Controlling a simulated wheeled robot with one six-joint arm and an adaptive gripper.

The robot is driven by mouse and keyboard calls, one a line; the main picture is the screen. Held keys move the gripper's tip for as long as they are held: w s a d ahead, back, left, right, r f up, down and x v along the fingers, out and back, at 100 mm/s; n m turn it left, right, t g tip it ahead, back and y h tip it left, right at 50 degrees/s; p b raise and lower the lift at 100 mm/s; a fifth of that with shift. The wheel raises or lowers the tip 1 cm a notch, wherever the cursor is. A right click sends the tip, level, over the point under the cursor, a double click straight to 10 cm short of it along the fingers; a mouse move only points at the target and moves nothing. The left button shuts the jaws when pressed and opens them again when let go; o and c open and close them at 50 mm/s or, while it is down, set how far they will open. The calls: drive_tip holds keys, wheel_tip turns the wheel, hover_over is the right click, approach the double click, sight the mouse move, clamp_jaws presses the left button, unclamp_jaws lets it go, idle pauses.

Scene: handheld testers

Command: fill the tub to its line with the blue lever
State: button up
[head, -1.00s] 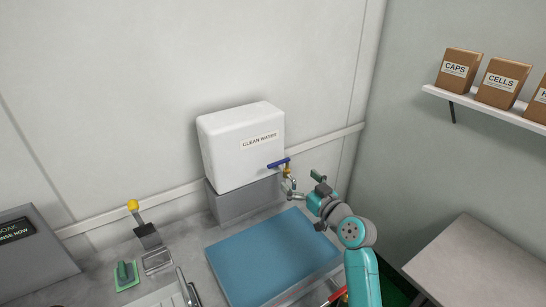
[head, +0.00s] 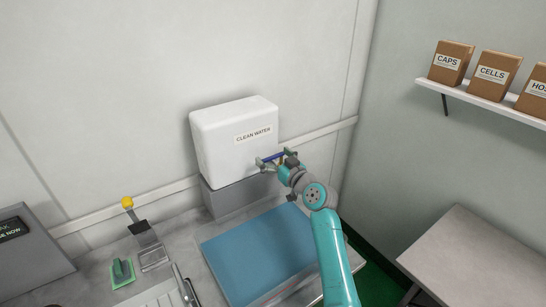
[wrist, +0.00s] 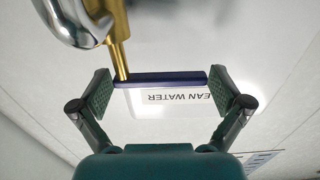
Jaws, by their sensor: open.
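The blue lever (head: 274,156) sits on the tap at the right side of the white CLEAN WATER tank (head: 222,145). In the wrist view the lever (wrist: 165,78) lies crosswise on a brass stem (wrist: 119,45), with a chrome spout (wrist: 70,22) beside it. My gripper (head: 276,160) is at the lever. In the wrist view my gripper (wrist: 160,91) is open, with one pad near each end of the lever. Whether the pads touch it I cannot tell. My gripper hides most of the tap in the head view.
A yellow-knobbed lever (head: 128,203) and a green item (head: 122,272) stand to the left. A shelf (head: 490,103) with brown boxes is at right, above a grey table (head: 470,255).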

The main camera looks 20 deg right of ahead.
drive_tip(key=shift+c, duration=0.3)
drive_tip(key=c, duration=1.4)
drive_tip(key=shift+y, duration=0.3)
drive_tip(key=n+g+y, duration=0.1)
drive_tip(key=y, duration=0.1)
drive_tip(key=n+g+y, duration=0.1)
drive_tip(key=n+y, duration=0.1)
drive_tip(key=s+d+n+g+y, duration=0.1)
drive_tip(key=n+g+y, duration=0.1)
drive_tip(key=shift+r, duration=0.1)
drive_tip(key=shift+s+d+n+g+y, duration=0.15)
drive_tip(key=shift+s+n+g+y, duration=0.1)
drive_tip(key=shift+n+g+y, duration=0.75)
drive_tip(key=shift+s+d+n+g+y, duration=0.1)
drive_tip(key=shift+s+n+g+y, duration=0.1)
drive_tip(key=shift+n+g+y, duration=0.8)
drive_tip(key=shift+g, duration=0.4)
drive_tip(key=o, duration=1.5)
drive_tip(key=shift+c, duration=0.2)
